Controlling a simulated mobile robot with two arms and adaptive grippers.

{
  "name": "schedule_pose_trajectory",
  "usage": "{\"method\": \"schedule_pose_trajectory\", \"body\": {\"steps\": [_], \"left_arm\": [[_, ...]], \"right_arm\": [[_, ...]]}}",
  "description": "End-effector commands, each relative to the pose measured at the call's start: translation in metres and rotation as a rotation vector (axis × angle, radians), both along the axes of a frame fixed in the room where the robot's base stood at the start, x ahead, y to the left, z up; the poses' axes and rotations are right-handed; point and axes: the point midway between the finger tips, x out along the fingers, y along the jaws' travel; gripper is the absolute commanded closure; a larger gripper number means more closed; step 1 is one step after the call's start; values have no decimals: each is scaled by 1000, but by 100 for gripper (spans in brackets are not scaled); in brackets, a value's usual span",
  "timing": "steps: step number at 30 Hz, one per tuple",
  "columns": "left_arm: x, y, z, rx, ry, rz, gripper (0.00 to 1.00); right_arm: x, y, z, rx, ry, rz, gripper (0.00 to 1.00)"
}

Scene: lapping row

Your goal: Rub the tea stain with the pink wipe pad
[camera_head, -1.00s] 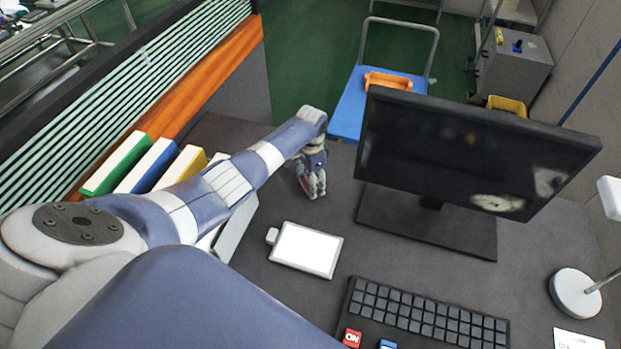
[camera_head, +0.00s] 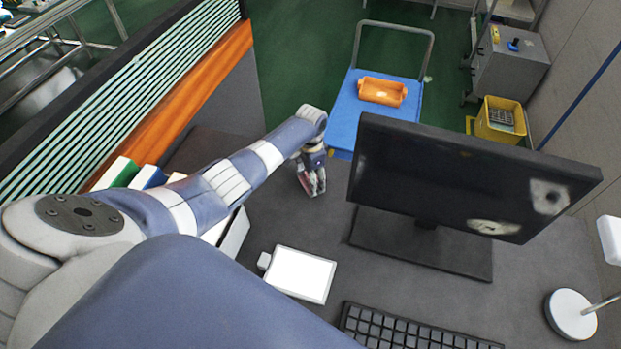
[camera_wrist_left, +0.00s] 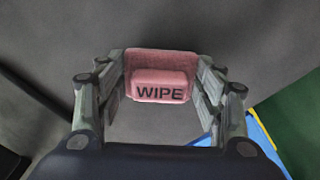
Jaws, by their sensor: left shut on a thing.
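My left gripper (camera_head: 313,186) is over the dark desk, left of the monitor. In the left wrist view my left gripper (camera_wrist_left: 160,95) is shut on the pink wipe pad (camera_wrist_left: 160,60), which has a raised block marked WIPE. The pad is between both fingers, close to the grey desk surface. I cannot tell whether it touches the desk. In the head view the pad is mostly hidden by the fingers. I cannot make out the tea stain in either view. My right gripper is not in view.
A monitor (camera_head: 450,175) stands right of the gripper. A white tablet-like pad (camera_head: 300,275) and a keyboard (camera_head: 410,328) lie nearer. Binders (camera_head: 150,177) stand at left. Beyond the desk is a blue cart (camera_head: 410,108) with an orange tray (camera_head: 382,91). A lamp base (camera_head: 570,314) is at right.

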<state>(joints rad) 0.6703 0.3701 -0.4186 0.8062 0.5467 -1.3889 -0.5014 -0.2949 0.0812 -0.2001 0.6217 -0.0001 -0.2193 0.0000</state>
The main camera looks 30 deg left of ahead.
Motion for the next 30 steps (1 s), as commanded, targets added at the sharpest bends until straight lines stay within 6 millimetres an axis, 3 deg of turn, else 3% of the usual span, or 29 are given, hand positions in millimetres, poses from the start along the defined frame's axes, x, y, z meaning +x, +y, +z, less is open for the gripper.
{"method": "schedule_pose_trajectory", "body": {"steps": [1, 12, 18, 30], "left_arm": [[0, 0, 8, 0, 2, 2, 60], [0, -3, 41, 0, 1, 6, 60], [1, -4, 57, 0, 1, 8, 60], [1, -4, 59, 0, 1, 8, 60]], "right_arm": [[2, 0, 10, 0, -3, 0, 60], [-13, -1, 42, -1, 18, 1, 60], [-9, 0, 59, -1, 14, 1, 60], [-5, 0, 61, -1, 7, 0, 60]]}}
